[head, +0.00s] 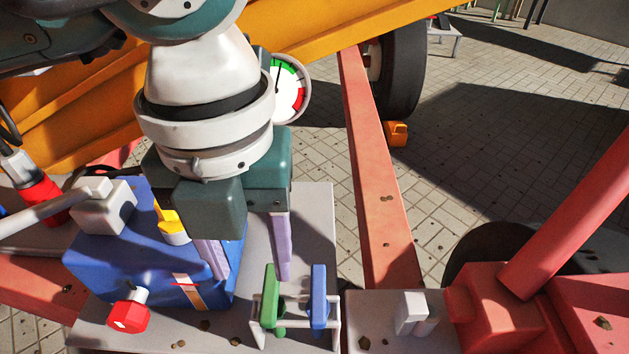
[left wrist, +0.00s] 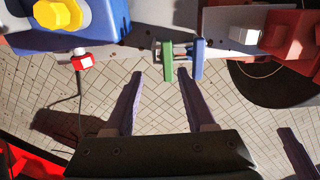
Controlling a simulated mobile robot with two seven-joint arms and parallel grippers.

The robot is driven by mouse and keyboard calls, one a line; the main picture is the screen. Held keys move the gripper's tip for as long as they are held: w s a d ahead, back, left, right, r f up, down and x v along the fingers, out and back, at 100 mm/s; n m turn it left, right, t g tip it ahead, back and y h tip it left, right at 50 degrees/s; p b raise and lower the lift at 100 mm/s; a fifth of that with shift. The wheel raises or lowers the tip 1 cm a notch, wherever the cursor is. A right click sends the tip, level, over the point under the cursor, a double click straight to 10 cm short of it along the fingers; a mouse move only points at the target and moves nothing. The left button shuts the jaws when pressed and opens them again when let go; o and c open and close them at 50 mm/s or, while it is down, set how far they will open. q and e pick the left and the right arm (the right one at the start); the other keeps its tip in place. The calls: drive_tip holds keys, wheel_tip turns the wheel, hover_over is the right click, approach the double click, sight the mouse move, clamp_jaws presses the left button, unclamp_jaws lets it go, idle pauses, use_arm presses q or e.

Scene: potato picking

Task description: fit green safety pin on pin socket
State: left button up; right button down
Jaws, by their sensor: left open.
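The green safety pin (head: 270,295) stands upright in a small pale rack (head: 336,326) at the front edge of a grey plate. A blue pin (head: 319,295) stands at its right. My left gripper (head: 253,277) is open and empty, its lilac fingers just behind and left of the green pin. In the left wrist view the green pin (left wrist: 168,60) lies just beyond the fingertips (left wrist: 160,73), apart from them. A single lilac finger (left wrist: 297,150) at the lower right there may be my right gripper's. I cannot tell which part is the pin socket.
A blue block (head: 105,262) with a yellow knob (head: 173,228), a red knob (head: 128,314) and a grey lever (head: 45,216) stands left of the rack. A pale block (head: 411,312) and red frame parts (head: 490,305) stand right. A gauge (head: 290,90) is behind.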

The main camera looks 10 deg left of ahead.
sight(270, 290)
use_arm(q)
drive_tip(key=f, duration=0.2)
drive_tip(key=f+b, duration=0.1)
drive_tip(key=f, duration=0.1)
drive_tip(key=d+f+b, duration=0.1)
drive_tip(key=f, duration=0.2)
drive_tip(key=shift+w, duration=0.15)
drive_tip(key=shift+r, duration=0.1)
drive_tip(key=shift+c, duration=0.2)
drive_tip(key=shift+c, duration=1.4)
clamp_jaws()
